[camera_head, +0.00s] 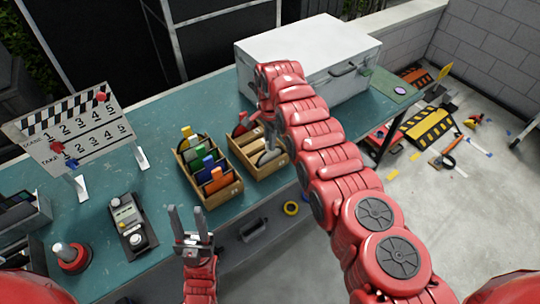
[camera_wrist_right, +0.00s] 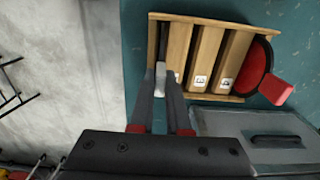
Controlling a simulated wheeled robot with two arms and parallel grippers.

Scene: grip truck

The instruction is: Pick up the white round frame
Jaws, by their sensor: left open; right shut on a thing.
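The white round frame (camera_wrist_right: 161,80) stands edge-on in the end slot of a wooden slotted box (camera_wrist_right: 203,97) in the right wrist view. My right gripper (camera_wrist_right: 158,92) has its fingers on either side of it and is shut on it. In the head view the frame (camera_head: 268,157) shows as a pale curved edge inside the right-hand wooden box (camera_head: 265,170), with my right gripper (camera_head: 269,132) above it, partly hidden by my arm. My left gripper (camera_head: 188,214) is open and empty near the table's front edge.
Another wooden box (camera_head: 222,192) holds several coloured pieces left of it. A red round piece (camera_wrist_right: 253,68) sits at the box's far slot. A silver case (camera_head: 300,58) stands behind. A clapperboard (camera_head: 75,135), control box (camera_head: 128,222) and red-based knob (camera_head: 70,256) occupy the left.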

